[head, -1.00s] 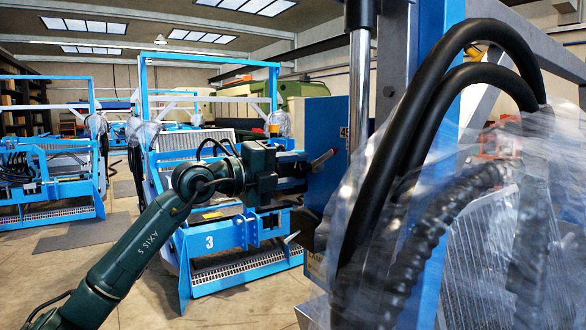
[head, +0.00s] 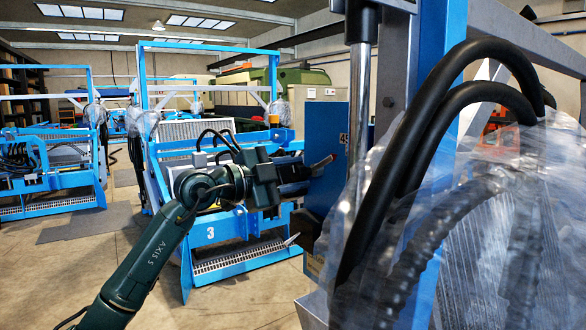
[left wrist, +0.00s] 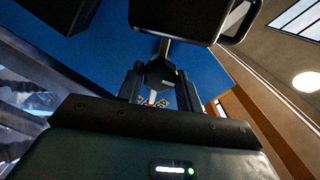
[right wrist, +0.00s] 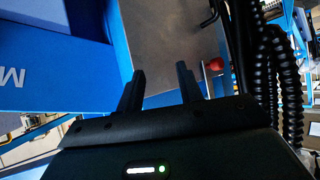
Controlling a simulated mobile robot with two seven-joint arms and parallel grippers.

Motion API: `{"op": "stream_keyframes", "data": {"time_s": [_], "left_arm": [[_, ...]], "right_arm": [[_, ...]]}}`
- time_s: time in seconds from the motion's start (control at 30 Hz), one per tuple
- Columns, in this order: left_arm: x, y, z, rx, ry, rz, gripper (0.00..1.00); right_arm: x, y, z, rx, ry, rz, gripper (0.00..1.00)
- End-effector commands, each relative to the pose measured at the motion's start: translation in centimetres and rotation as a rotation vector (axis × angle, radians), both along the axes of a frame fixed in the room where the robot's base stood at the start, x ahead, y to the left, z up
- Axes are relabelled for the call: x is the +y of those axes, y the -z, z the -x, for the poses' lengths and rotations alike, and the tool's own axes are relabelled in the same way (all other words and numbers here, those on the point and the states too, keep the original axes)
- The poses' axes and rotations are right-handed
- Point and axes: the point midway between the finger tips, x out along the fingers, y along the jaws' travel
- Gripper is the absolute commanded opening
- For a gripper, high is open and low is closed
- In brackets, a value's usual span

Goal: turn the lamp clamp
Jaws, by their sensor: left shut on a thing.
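The lamp clamp (left wrist: 160,74) is a dark knob-like piece in the left wrist view, in front of a blue plate and below a black lamp-like housing (left wrist: 175,18). My left gripper (left wrist: 160,92) has its fingers on both sides of the clamp and is shut on it. In the head view my left gripper (head: 302,174) reaches the blue box (head: 328,135) from the left; its fingertips and the clamp are hard to make out there. My right gripper (right wrist: 160,80) shows only in the right wrist view, with fingers apart and nothing visible between them.
Black hoses (head: 450,85) and clear plastic wrap (head: 480,200) fill the right side of the head view. A chrome rod (head: 359,90) stands beside the blue box. A blue machine marked 3 (head: 211,232) stands behind my left arm. A red knob (right wrist: 214,64) shows beyond my right fingers.

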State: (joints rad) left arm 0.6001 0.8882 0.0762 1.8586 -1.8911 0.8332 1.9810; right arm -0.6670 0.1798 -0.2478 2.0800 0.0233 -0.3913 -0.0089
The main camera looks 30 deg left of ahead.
Motion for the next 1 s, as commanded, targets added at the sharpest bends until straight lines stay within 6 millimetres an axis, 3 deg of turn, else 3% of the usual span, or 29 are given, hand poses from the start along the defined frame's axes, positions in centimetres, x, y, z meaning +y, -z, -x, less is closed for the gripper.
{"op": "stream_keyframes", "data": {"time_s": [0.63,0.67,0.7,0.77,1.0], "left_arm": [[0.03,0.04,0.0,0.02,-0.001,0.046,0.13],[0.03,0.04,0.0,0.02,-0.001,0.046,0.37],[0.03,0.04,0.0,0.02,-0.001,0.046,0.41],[0.02,0.03,0.0,0.019,-0.001,0.045,0.45],[0.05,0.05,0.07,0.019,-0.001,0.045,0.45]], "right_arm": [[0.16,-0.07,0.0,0.009,0.012,-0.009,0.36],[0.16,-0.07,0.0,0.009,0.011,-0.008,0.36],[0.15,-0.07,-0.01,0.009,0.011,-0.008,0.36],[0.14,-0.07,0.0,0.009,0.011,-0.007,0.36],[0.12,-0.05,-0.01,0.008,0.01,-0.006,0.36]]}}
